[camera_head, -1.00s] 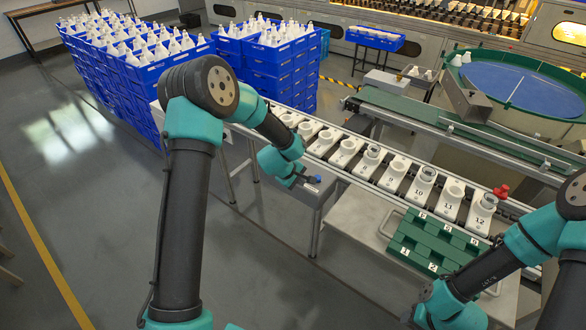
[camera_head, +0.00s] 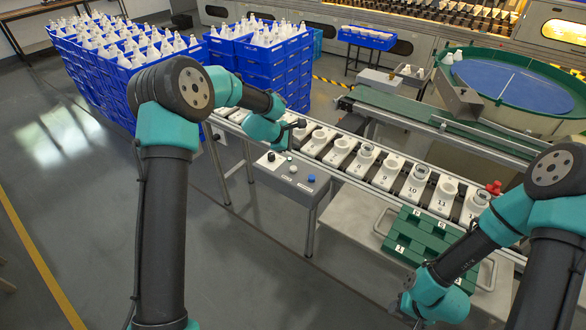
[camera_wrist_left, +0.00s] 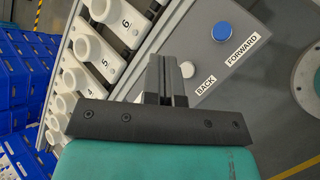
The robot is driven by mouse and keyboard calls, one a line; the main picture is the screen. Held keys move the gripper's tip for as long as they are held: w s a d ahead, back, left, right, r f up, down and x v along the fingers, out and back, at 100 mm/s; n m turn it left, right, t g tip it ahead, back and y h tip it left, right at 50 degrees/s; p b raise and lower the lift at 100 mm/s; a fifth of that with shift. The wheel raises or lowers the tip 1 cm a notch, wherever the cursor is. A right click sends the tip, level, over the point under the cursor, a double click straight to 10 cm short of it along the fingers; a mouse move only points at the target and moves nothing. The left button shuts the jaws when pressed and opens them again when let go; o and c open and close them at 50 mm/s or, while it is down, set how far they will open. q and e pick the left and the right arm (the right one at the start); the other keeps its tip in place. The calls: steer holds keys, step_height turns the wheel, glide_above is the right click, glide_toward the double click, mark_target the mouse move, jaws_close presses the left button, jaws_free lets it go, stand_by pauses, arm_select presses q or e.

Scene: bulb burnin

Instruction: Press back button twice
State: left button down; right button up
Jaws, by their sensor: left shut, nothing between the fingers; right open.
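The grey control box (camera_head: 283,185) stands in front of the conveyor in the head view. On it are a black button, a white back button (camera_head: 293,168) and a blue forward button (camera_head: 311,178). In the left wrist view the back button (camera_wrist_left: 187,69) is beside the fingertips, partly hidden, near the BACK label; the blue forward button (camera_wrist_left: 221,31) is farther off. My left gripper (camera_head: 299,124) is shut and empty, appearing behind the box, towards the conveyor; its fingers (camera_wrist_left: 168,75) also show in the wrist view. My right gripper (camera_head: 405,303) is open at lower right, mostly hidden by its arm.
Numbered white sockets (camera_head: 383,172) line the conveyor behind and right of the box. A green tray (camera_head: 425,240) sits on a stand at right. Blue crates (camera_head: 262,62) with bulbs stand behind. Floor left of the box is clear.

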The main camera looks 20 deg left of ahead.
mark_target(294, 169)
arm_select(q)
steer(key=shift+f, duration=4.3)
steer(key=shift+f, duration=0.9)
steer(key=shift+r, duration=3.45)
